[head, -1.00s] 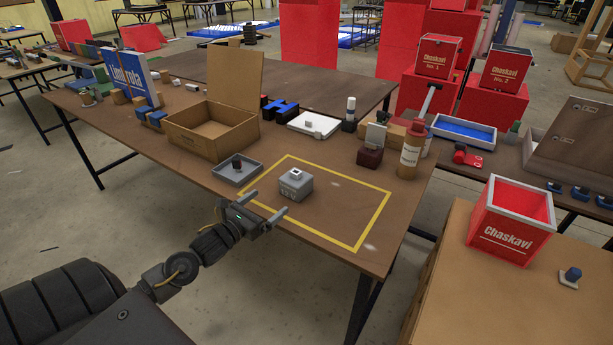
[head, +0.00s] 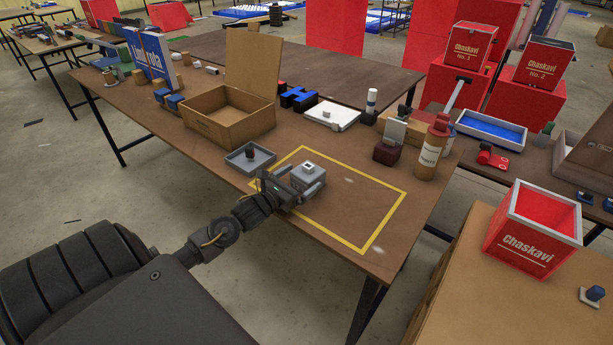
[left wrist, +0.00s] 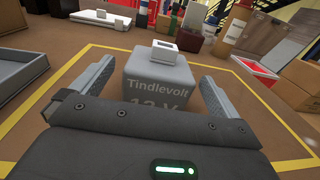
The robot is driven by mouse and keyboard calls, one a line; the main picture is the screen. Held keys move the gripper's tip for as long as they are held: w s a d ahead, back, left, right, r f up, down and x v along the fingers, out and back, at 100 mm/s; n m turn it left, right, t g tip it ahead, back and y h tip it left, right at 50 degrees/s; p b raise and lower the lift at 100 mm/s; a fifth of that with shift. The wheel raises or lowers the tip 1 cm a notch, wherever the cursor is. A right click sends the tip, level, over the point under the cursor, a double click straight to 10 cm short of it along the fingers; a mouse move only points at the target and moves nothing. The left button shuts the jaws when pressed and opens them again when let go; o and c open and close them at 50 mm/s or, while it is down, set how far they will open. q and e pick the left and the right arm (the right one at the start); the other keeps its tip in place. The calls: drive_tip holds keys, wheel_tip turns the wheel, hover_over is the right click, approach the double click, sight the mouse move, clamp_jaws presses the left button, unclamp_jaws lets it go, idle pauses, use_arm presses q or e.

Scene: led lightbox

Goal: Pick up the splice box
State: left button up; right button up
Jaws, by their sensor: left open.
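A small grey box (head: 308,175), the likely splice box, sits upright inside the yellow outline on the table. In the left wrist view the box (left wrist: 158,82) reads "Tindlevolt 12 V" and has a small light block with a dark window on top. My left gripper (head: 300,182) is open at table height, at the near side of the box. In the left wrist view its fingers (left wrist: 155,80) stand on either side of the box, with a gap visible on each side. The near lower part of the box is hidden by the gripper body. My right gripper is not in view.
A shallow grey tray (head: 262,166) lies just left of the box. An open cardboard box (head: 228,128) stands behind it. The right part of the yellow outline (head: 398,208) is clear.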

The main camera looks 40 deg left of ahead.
sight(310, 167)
use_arm(q)
drive_tip(key=w+p, duration=0.2)
drive_tip(key=w, duration=0.2)
drive_tip(key=shift+w+d+r, duration=0.1)
drive_tip(key=shift+w+d, duration=0.05)
drive_tip(key=shift+w, duration=0.4)
drive_tip(key=c, duration=1.2)
drive_tip(key=shift+c, duration=0.5)
drive_tip(key=shift+r, duration=0.1)
